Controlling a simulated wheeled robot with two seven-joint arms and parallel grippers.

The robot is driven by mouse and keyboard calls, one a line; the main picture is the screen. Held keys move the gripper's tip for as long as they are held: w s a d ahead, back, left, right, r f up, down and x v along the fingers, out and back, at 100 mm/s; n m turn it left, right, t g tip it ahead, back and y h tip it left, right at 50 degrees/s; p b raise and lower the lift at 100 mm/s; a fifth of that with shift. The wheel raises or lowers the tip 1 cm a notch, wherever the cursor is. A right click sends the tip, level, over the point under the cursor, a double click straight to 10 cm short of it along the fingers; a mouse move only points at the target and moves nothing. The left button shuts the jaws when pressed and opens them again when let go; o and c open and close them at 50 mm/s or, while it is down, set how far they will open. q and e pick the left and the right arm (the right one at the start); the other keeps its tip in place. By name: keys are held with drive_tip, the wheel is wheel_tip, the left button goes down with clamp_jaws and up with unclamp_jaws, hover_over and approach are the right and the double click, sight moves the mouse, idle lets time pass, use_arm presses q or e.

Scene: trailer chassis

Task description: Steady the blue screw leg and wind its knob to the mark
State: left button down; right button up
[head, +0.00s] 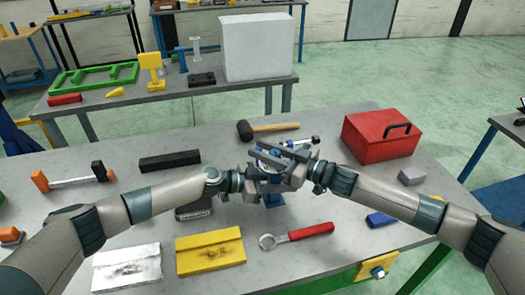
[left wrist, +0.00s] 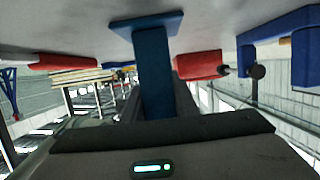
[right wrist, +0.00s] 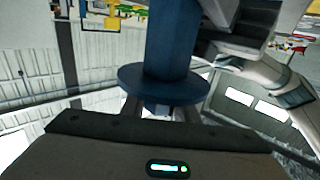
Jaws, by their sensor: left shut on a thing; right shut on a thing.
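The blue screw leg stands on the table in the head view, its blue foot (head: 273,200) showing below my two grippers, which hide most of it. In the left wrist view its square post (left wrist: 153,75) rises from a flat base plate (left wrist: 147,21), upside down in the picture. My left gripper (head: 258,178) is shut on the post. My right gripper (head: 285,167) is shut at the top of the leg, just beyond the round blue disc (right wrist: 163,83) in the right wrist view. The knob is largely hidden between its fingers. I cannot make out the mark.
A mallet (head: 268,129) lies behind the leg and a red toolbox (head: 380,138) stands at the right. A red-handled wrench (head: 297,236) and a yellow plate (head: 210,250) lie in front. A black bar (head: 170,160) lies at the left. Bare table separates them.

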drive_tip(key=o, duration=1.1)
drive_tip(key=shift+c, duration=0.2)
drive_tip(key=shift+d, duration=0.2)
drive_tip(key=v, duration=1.1)
drive_tip(key=shift+s+d, duration=0.2)
drive_tip(key=shift+d, duration=0.1)
use_arm(q)
drive_tip(key=c, duration=1.1)
unclamp_jaws()
